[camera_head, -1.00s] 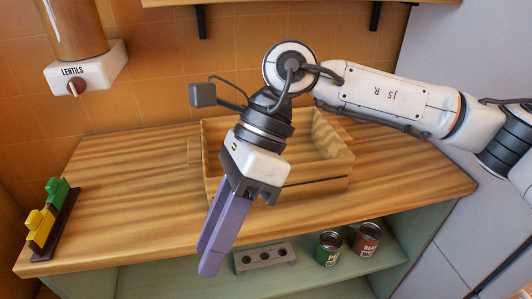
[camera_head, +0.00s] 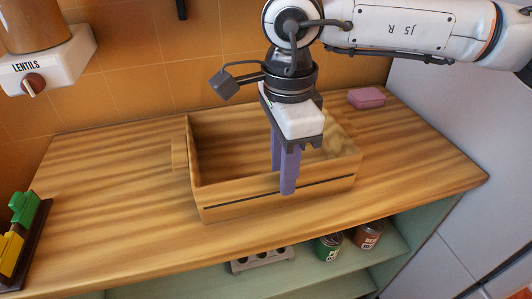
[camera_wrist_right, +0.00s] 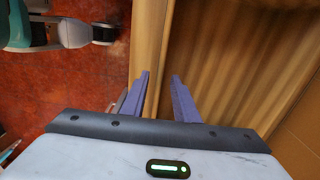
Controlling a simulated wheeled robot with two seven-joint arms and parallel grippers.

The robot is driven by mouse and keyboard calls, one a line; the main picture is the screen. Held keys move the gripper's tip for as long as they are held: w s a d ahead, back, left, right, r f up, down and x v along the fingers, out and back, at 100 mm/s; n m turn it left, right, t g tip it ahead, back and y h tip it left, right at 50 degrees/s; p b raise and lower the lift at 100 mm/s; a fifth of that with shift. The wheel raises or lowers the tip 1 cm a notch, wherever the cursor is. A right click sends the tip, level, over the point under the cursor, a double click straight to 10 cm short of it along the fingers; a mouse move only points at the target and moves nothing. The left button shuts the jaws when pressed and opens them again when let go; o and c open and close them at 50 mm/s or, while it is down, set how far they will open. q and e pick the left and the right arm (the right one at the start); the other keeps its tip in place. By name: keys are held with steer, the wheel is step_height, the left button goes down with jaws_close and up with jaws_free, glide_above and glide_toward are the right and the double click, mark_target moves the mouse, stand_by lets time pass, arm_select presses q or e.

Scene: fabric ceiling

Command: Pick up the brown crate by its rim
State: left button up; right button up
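The brown wooden crate (camera_head: 225,208) stands upright on the wooden counter, its open top facing up. My right gripper (camera_head: 281,181) points down at the crate's front wall. Its two purple fingers are apart. One finger shows in front of the wall, and the other is on the inner side, its tip seemingly hidden behind the rim. In the right wrist view the fingers (camera_wrist_right: 161,82) are spread, with the crate's rim (camera_wrist_right: 152,40) running between them; contact cannot be told. My left gripper is not in view.
A pink block (camera_head: 366,97) lies behind the crate at right. Green and yellow pieces (camera_head: 22,210) stand in a dark holder at the left edge. A lentils dispenser (camera_head: 45,70) hangs upper left. Cans (camera_head: 329,247) and a grey holed block (camera_head: 262,260) sit on the shelf below.

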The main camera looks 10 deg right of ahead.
step_height(320, 180, down, 4)
steer(key=shift+s+d+f, duration=0.1)
steer(key=shift+f, duration=0.15)
steer(key=shift+c, duration=0.4)
jaws_close()
steer(key=shift+r, duration=0.1)
stand_by(0.9)
